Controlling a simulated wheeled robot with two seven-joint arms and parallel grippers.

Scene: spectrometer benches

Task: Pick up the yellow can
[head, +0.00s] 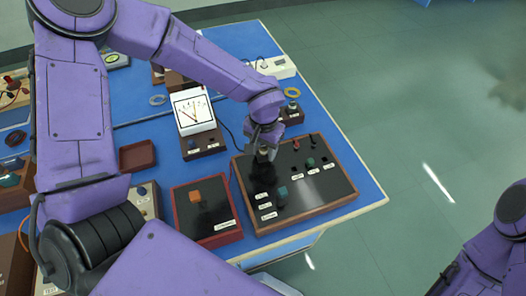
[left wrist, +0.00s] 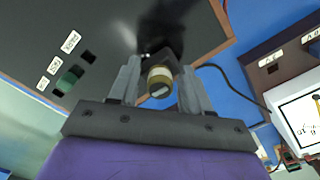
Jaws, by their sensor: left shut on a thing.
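The yellow can (left wrist: 159,77) shows in the left wrist view as a small dull-yellow cylinder with a greyish end facing the camera. It sits between the two grey fingers of my left gripper (left wrist: 160,88), which is shut on it. In the head view my left gripper (head: 265,146) points down over the left back part of a black-topped, wood-framed panel (head: 315,187). The fingers mostly hide the can there. I cannot tell whether the can touches the panel. A dark shadow lies on the panel beside it.
The panel carries a teal knob (head: 282,195), white labels and small switches. A white meter (head: 193,110) stands behind it to the left. A red-framed box with an orange block (head: 196,197) is left of the panel. The blue bench (head: 350,160) ends just right of the panel.

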